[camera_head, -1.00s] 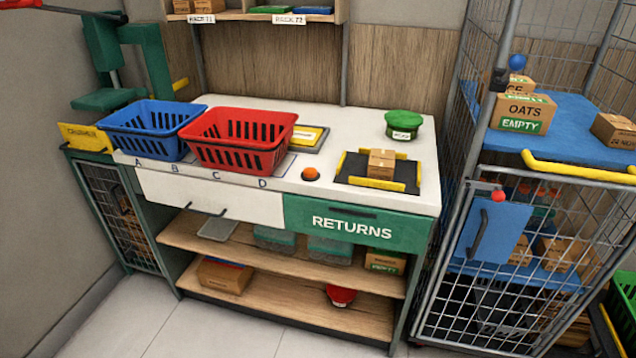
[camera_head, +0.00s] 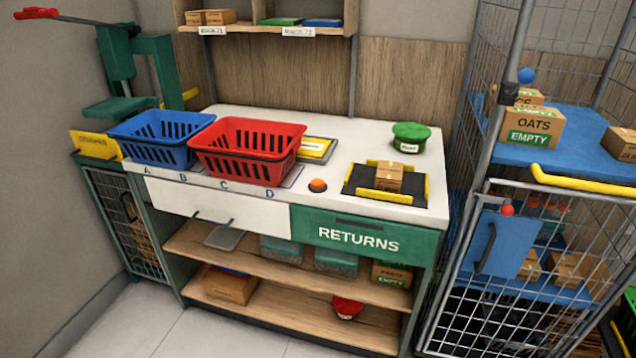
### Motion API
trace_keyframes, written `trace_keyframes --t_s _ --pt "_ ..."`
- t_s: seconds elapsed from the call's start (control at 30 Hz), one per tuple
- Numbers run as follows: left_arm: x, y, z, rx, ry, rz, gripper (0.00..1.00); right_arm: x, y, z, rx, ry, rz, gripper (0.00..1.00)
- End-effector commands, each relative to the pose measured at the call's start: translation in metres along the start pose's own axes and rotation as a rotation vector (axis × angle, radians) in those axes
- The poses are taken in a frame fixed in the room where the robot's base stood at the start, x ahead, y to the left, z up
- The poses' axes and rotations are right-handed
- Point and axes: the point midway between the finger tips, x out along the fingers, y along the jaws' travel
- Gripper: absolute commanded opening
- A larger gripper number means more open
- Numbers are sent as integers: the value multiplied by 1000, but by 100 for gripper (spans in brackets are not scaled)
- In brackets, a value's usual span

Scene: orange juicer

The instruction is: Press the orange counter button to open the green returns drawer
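The orange button (camera_head: 318,185) sits on the white counter (camera_head: 335,152), between the red basket and a black tray with yellow rails. The green returns drawer (camera_head: 362,235) is at the counter's front right, below the button and tray. It bears the word RETURNS and looks closed, with its front flush with the white drawer beside it. Neither of my grippers shows in the head view.
A blue basket (camera_head: 158,140) and a red basket (camera_head: 248,150) stand on the counter's left half. A small box (camera_head: 389,176) sits in the tray, with a green cap (camera_head: 410,136) behind it. A wire cage (camera_head: 500,260) stands close on the right. Floor is clear in front.

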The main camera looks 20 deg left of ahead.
Motion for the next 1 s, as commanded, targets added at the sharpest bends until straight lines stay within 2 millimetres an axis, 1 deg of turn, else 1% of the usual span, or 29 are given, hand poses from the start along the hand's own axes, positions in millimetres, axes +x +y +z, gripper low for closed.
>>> trace_keyframes --t_s 0.03,0.07,0.4,1.0 --pt "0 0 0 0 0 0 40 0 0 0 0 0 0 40" --pt "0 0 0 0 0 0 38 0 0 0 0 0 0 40" --pt "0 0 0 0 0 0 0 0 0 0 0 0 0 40" --pt "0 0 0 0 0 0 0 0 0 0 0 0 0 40"
